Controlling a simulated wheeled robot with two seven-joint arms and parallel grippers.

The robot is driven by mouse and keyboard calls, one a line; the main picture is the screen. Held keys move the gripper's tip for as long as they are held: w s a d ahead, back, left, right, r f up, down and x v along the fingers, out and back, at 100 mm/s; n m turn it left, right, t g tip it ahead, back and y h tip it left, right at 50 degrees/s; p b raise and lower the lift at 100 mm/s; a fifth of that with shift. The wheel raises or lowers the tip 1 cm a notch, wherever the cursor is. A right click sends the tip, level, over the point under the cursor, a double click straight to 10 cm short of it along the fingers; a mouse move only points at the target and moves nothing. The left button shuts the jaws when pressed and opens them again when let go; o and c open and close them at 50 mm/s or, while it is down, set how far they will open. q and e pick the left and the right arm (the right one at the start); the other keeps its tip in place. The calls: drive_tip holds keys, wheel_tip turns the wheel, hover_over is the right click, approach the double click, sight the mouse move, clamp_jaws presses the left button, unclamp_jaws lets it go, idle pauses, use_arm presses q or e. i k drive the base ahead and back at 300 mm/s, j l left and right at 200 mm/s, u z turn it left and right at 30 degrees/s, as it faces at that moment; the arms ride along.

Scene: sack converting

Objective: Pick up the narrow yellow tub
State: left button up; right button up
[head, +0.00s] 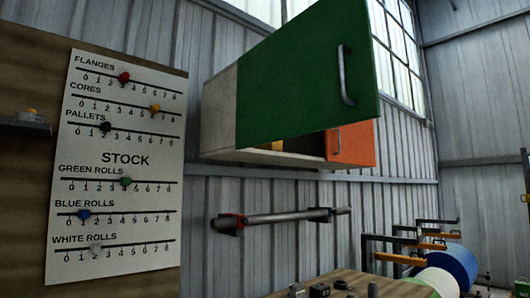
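No whole yellow tub shows in the head view. A small yellow patch (277,146) shows low inside the wall cabinet (221,105), under the lower edge of its green door (300,85). I cannot tell whether it is the narrow yellow tub. The green door stands swung open and hides most of the inside. The orange door (352,145) beside it looks shut. Neither of my grippers is in view.
A stock board (125,158) hangs at the left, near a small ledge (22,128). A wall-mounted bar (280,217) runs below the cabinet. A wooden bench (345,278) holds small dark items. Blue (455,265) and white (437,282) rolls stand at the lower right.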

sight(277, 147)
drive_tip(key=i+l+u, duration=0.1)
drive_tip(key=i+l, duration=0.15)
drive_tip(key=i+l+u, duration=0.15)
drive_tip(key=l, duration=0.3)
drive_tip(key=i+l+u, duration=0.1)
drive_tip(key=i+l, duration=0.15)
drive_tip(key=l, duration=0.15)
drive_tip(key=i+l+u, duration=0.2)
drive_tip(key=l+u, duration=0.2)
drive_tip(key=i+l, duration=0.05)
